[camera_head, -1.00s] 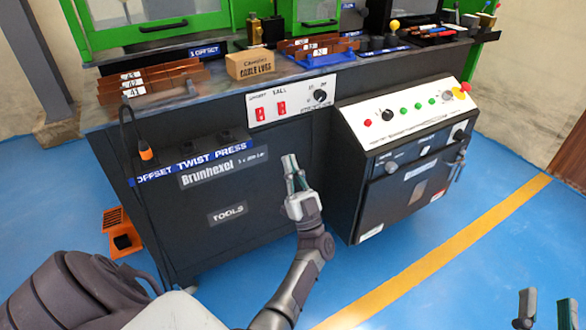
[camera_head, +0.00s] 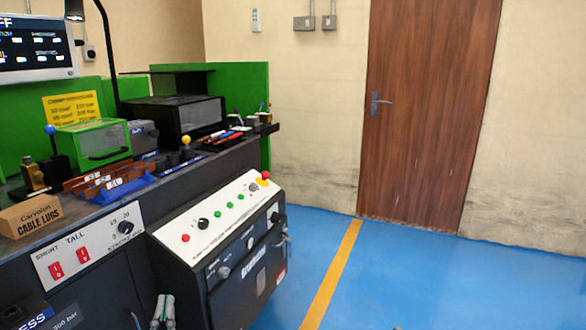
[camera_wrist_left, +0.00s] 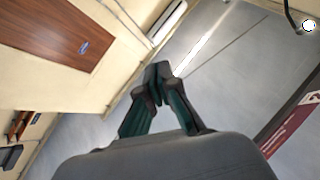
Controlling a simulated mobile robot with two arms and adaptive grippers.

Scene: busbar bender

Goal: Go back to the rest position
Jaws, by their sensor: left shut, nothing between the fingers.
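My left gripper (camera_head: 163,312) shows at the bottom edge of the head view, in front of the dark bench. Its fingers point up and it is shut and empty. In the left wrist view its two green and dark fingers (camera_wrist_left: 158,85) meet at the tips with nothing between them. Only a tiny dark sliver (camera_head: 396,327) at the bottom edge of the head view may be my right gripper. Its fingers cannot be made out.
The control cabinet (camera_head: 225,240) with coloured buttons stands right of my left gripper. A cable lugs box (camera_head: 30,216) and a blue tray (camera_head: 122,190) sit on the bench. Blue floor (camera_head: 410,270) lies open towards the brown door (camera_head: 425,115).

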